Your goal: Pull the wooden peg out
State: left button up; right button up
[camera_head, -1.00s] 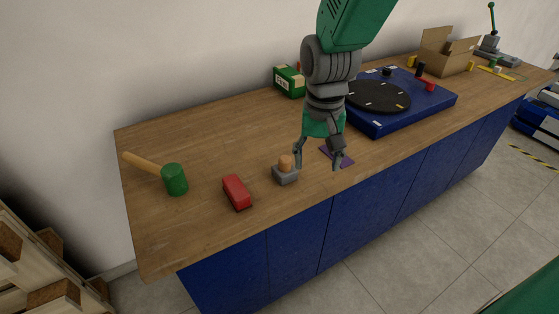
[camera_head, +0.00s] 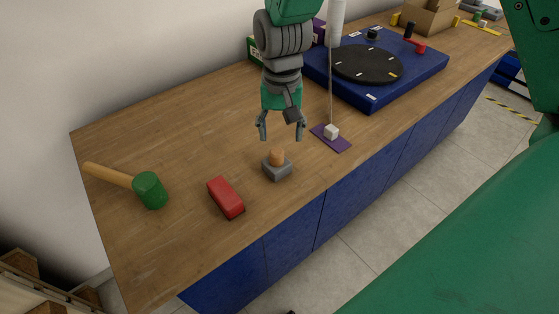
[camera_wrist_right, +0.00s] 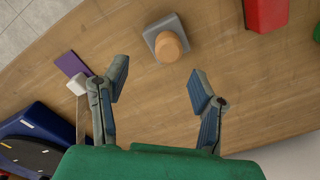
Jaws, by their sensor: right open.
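The wooden peg (camera_head: 277,156) stands upright in a small grey block (camera_head: 279,172) on the wooden bench top. It also shows in the right wrist view (camera_wrist_right: 170,46), with the grey block (camera_wrist_right: 158,25) around its foot. My right gripper (camera_head: 281,137) points down with its fingers spread and nothing between them. In the head view it appears just above and behind the peg, apart from it. In the right wrist view the peg lies ahead of the open fingertips (camera_wrist_right: 159,75), between their two sides. My left gripper is not in view.
A red block (camera_head: 226,197) lies left of the peg, and a green-headed mallet (camera_head: 150,190) farther left. A white cube (camera_head: 331,132) sits on a purple mat (camera_head: 333,144) to the right. A blue turntable box (camera_head: 425,68) stands behind. The bench's front edge is close.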

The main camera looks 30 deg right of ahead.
aim_at(272, 153)
jog(key=shift+f, duration=0.65)
jog(key=shift+w+a+f, duration=0.15)
jog(key=shift+a+f, duration=0.05)
jog(key=shift+s+a+f, duration=0.15)
jog(key=shift+a+f, duration=0.35)
jog(key=shift+f, duration=0.15)
jog(key=shift+s+a+f, duration=0.15)
jog(key=shift+a+f, duration=0.35)
jog(key=shift+f, duration=0.1)
jog(key=shift+w+f, duration=0.1)
jog(key=shift+f, duration=0.85)
jog(key=shift+d+f, duration=0.2)
jog(key=shift+d, duration=0.2)
jog(key=shift+d+f, duration=0.1)
jog(key=shift+d, duration=0.65)
jog(key=c, duration=0.6)
grip_shut()
jog(key=c, duration=0.6)
grip_release()
jog(key=shift+a, duration=0.85)
jog(key=shift+d, duration=0.35)
grip_shut()
notch_tip(272, 153, up, 10)
jog(key=shift+a+f, duration=0.15)
jog(key=shift+f, duration=0.1)
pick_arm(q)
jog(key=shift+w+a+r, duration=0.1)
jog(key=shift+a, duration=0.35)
pick_arm(e)
jog(key=shift+r, duration=0.4)
